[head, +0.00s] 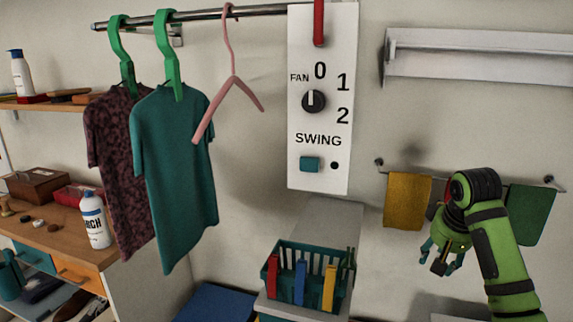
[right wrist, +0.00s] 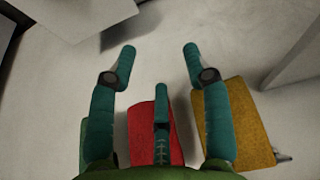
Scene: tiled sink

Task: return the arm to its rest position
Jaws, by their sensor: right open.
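My right arm, green with black joints, comes in from the lower right of the head view. Its teal-fingered right gripper (head: 443,261) hangs in front of the wall by the towel rail, fingers pointing down. The right wrist view shows the same gripper (right wrist: 158,58) with its fingers spread and nothing between the tips. Behind the fingers are a red cloth (right wrist: 143,128) and a yellow cloth (right wrist: 243,120). In the head view the yellow towel (head: 407,200) hangs left of the gripper and a green towel (head: 531,212) right of it. My left gripper is not in view.
A fan panel (head: 325,170) with a knob is on the wall. Two shirts (head: 175,175) and an empty pink hanger (head: 229,85) hang from a rod. A teal basket (head: 285,257) with clothespins stands below. A wooden shelf unit (head: 60,235) is at left; a metal shelf (head: 480,55) is above right.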

